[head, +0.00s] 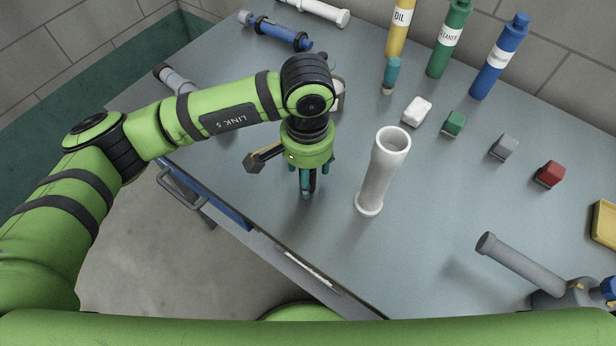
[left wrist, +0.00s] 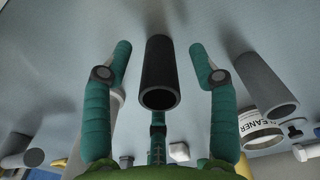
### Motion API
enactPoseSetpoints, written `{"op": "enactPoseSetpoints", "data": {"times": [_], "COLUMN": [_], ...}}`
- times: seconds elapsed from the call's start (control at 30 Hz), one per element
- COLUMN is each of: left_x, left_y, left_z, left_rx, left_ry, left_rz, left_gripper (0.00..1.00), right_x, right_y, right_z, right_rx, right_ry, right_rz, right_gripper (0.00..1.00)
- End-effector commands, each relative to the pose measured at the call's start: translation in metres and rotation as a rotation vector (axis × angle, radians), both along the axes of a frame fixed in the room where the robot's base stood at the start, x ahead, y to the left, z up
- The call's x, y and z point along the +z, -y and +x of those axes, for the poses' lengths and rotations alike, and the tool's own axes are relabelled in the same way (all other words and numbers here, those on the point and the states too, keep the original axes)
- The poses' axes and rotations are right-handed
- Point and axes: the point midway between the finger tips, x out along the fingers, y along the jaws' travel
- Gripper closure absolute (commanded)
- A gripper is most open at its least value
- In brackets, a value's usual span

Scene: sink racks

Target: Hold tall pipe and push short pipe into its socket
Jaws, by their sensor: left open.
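A tall white pipe (head: 380,175) with an open top stands upright on the bench in the head view, just right of my left gripper and apart from it. My left gripper (head: 305,190) points down close to the bench top, with its fingers spread. In the left wrist view a dark hollow cylinder (left wrist: 160,70) is between the open fingers, with gaps on both sides. It may be the short pipe; the gripper mostly hides that spot in the head view. A grey hollow pipe (left wrist: 263,82) is beside the right finger. I cannot make out the socket.
Small white (head: 417,111), green (head: 453,124), grey (head: 504,148) and red (head: 550,174) blocks stand in a row. Yellow, green and blue bottles (head: 497,60) stand behind. A grey pipe fitting (head: 522,264) lies at lower right. The bench's front edge runs close below my gripper.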

Motion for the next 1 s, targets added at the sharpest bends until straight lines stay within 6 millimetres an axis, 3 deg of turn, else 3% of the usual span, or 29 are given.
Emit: {"op": "enactPoseSetpoints", "data": {"times": [0.13, 0.27, 0.3, 0.53, 1.0], "left_x": [0.001, 0.001, 0.001, 0.005, 0.053], "left_y": [0.000, 0.000, 0.000, 0.000, 0.000], "left_z": [0.000, 0.000, 0.000, 0.000, 0.001], "left_rx": [0.000, 0.000, 0.000, 0.000, 0.000], "left_ry": [0.000, 0.000, 0.000, 0.001, 0.003], "left_rz": [0.000, 0.000, 0.000, -0.001, -0.001], "left_gripper": [0.41, 0.93, 0.95, 0.95, 0.95], "right_x": [0.001, 0.001, 0.001, 0.003, 0.017], "right_y": [0.000, 0.000, 0.000, 0.000, 0.000], "right_z": [0.001, 0.001, 0.001, 0.001, 0.001], "right_rx": [0.000, 0.000, 0.000, -0.001, -0.002], "right_ry": [0.001, 0.001, 0.002, 0.001, 0.000], "right_rz": [0.000, 0.000, 0.000, 0.000, 0.000], "right_gripper": [0.60, 0.60, 0.60, 0.60, 0.60]}}
